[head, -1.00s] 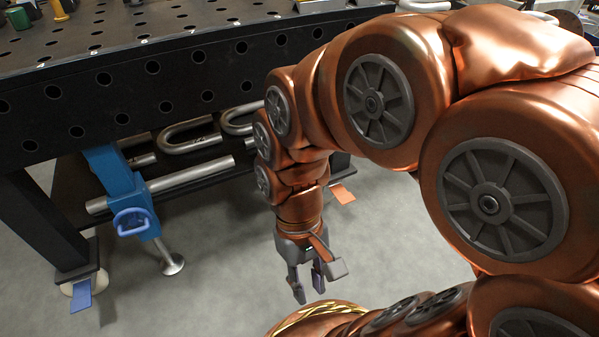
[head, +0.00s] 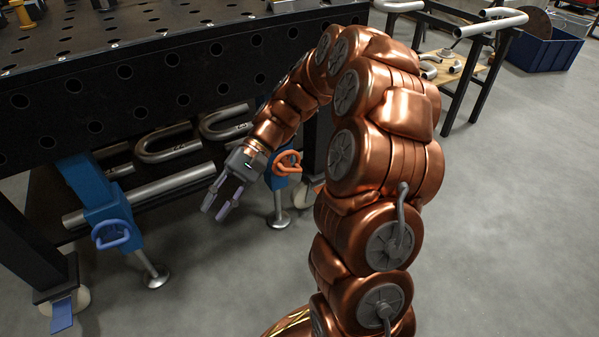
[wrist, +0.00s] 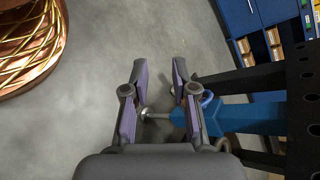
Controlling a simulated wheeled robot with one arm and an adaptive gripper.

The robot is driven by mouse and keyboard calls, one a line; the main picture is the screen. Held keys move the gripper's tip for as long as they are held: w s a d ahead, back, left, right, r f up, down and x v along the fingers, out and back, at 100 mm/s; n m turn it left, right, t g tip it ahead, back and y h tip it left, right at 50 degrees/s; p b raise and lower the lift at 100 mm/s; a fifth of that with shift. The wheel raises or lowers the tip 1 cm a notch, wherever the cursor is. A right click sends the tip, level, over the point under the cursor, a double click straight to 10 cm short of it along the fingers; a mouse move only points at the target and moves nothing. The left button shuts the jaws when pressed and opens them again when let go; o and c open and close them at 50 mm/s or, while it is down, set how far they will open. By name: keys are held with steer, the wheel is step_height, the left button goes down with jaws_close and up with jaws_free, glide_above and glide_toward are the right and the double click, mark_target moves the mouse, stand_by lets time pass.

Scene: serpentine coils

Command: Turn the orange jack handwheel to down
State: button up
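The orange jack handwheel (head: 287,162) shows in the head view, on a blue jack under the table's near edge, just right of my gripper and partly behind my arm. The jack's round foot (head: 279,219) is at the floor. My gripper (head: 222,206) is open and empty, apart from the orange handwheel and to its left. In the wrist view my gripper's fingers (wrist: 153,88) are spread, with the blue-handled jack (wrist: 245,117) behind and to the right of them. The orange handwheel is not seen in the wrist view.
A second blue jack with a blue handwheel (head: 112,235) stands left of my gripper. The perforated black table (head: 130,85) overhangs bent pipes on a lower shelf. A pipe rack and a blue bin (head: 545,50) stand at the back right. The grey floor at right is clear.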

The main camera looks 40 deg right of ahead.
steer(key=w+d+f+m+t+y, duration=0.3)
steer(key=w+d+t, duration=0.1)
steer(key=w+d, duration=0.4)
steer(key=m+t+h+b, duration=0.1)
steer(key=m+t+b, duration=0.1)
steer(key=m+t, duration=0.8)
glide_toward(299, 171)
steer(key=a+n+t, duration=0.1)
steer(key=a, duration=0.1)
steer(key=x, duration=0.2)
steer(key=b+x, duration=0.1)
steer(key=x, duration=0.2)
steer(key=b+x, duration=0.1)
steer(key=x, duration=0.1)
steer(key=shift+w+d+f, duration=0.1)
steer(key=shift+w+f, duration=0.2)
steer(key=shift+w, duration=0.15)
steer(key=shift+w+a+r+b, duration=0.15)
steer(key=shift+w+a+b, duration=0.15)
steer(key=shift+w+a, duration=0.05)
steer(key=shift+c, duration=0.3)
jaws_close()
